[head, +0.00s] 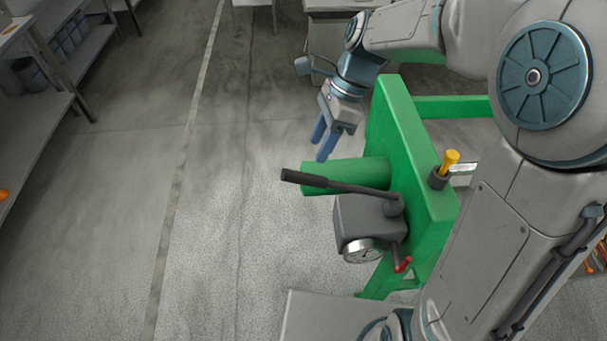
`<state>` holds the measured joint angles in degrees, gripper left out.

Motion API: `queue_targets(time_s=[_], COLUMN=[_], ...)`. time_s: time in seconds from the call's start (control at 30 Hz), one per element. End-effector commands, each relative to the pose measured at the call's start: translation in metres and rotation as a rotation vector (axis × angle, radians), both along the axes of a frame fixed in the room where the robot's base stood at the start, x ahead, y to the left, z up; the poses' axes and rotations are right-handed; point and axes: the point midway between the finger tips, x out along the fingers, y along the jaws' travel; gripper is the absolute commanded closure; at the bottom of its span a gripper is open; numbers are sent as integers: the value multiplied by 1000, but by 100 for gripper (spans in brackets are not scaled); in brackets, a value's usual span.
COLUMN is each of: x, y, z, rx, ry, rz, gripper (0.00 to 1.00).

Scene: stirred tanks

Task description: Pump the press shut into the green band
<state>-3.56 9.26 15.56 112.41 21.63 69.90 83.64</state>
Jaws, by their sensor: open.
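The green press frame (402,150) stands right of the middle in the head view, with a green cylinder (330,177) sticking out to the left. A grey pump block (365,218) is fixed to it and carries a dark pump lever (335,186) that points left and lies nearly level. A round gauge (362,250) sits on the block's front; its needle and any green band are too small to read. A small red-handled valve (402,265) is below the lever pivot. My gripper (322,148) is open and empty, with blue fingers pointing down, above and behind the lever, apart from it.
A yellow-handled tool (449,160) stands in a dark holder on the press frame. A shelf (50,70) with buckets is at the far left, and a grey cabinet (328,38) is behind. The floor (120,190) left of the press is clear.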

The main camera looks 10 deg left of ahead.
Motion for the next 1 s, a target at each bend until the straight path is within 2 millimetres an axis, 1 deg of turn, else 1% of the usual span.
queue_targets(time_s=[0.1,0.3,0.4,0.5,0.7,0.93,0.97,1.0], x=[-9,-20,-24,-27,-29,-29,-29,-29], y=[9,21,26,30,33,33,33,33], z=[-24,-62,-76,-87,-95,-96,-95,-95], rx=[-1,-1,0,-1,0,0,0,0], ry=[5,4,3,1,-2,-2,-2,-2], rz=[3,3,3,4,3,3,3,3], gripper=[54,54,54,54,54,54,62,74])
